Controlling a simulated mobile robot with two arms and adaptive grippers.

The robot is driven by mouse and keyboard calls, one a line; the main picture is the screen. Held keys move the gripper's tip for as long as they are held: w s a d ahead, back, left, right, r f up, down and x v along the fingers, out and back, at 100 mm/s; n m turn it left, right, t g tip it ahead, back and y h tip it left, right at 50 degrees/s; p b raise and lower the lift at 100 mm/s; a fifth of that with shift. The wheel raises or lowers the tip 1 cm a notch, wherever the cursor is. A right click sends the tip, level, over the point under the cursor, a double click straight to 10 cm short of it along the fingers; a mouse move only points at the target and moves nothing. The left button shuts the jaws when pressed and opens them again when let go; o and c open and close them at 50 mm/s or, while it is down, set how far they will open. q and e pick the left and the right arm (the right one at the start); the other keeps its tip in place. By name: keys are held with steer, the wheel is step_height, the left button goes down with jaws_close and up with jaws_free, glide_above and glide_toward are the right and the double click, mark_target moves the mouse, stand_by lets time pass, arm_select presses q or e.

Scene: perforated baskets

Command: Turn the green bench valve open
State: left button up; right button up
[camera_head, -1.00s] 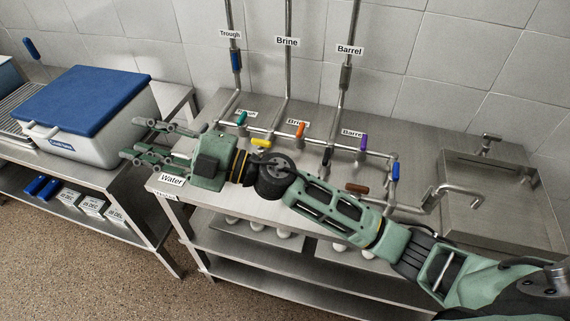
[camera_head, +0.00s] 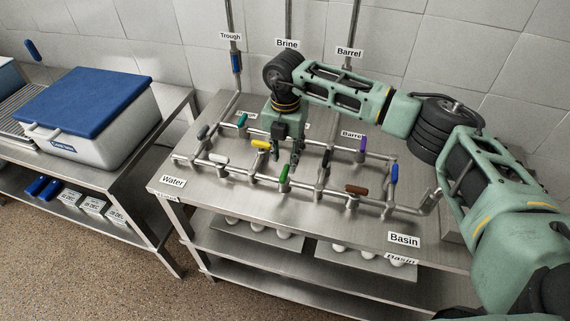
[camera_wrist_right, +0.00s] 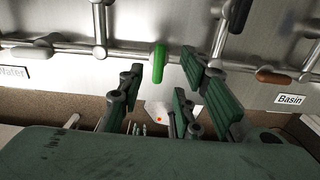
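The green valve (camera_head: 284,174) sits on the front pipe of the bench manifold, near its middle. Its handle lies crosswise to that pipe. In the right wrist view the green handle (camera_wrist_right: 158,63) stands upright in the picture, centred ahead of the fingers. My right gripper (camera_head: 292,160) reaches down from above, just behind the green valve in the head view. In the wrist view its fingers (camera_wrist_right: 170,92) are spread wide, with the handle in line with the gap and no finger seen touching it. My left gripper is in neither view.
Close by on the manifold are yellow (camera_head: 260,145), black (camera_head: 326,158), brown (camera_head: 356,190), blue (camera_head: 394,173), purple (camera_head: 362,143) and white (camera_head: 218,158) handles. A blue-lidded cooler (camera_head: 88,98) stands on the left table. The bench front (camera_head: 270,200) is clear.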

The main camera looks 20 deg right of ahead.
mark_target(285, 169)
steer(key=shift+f+p, duration=0.7)
steer(key=shift+f, duration=1.95)
jaws_close()
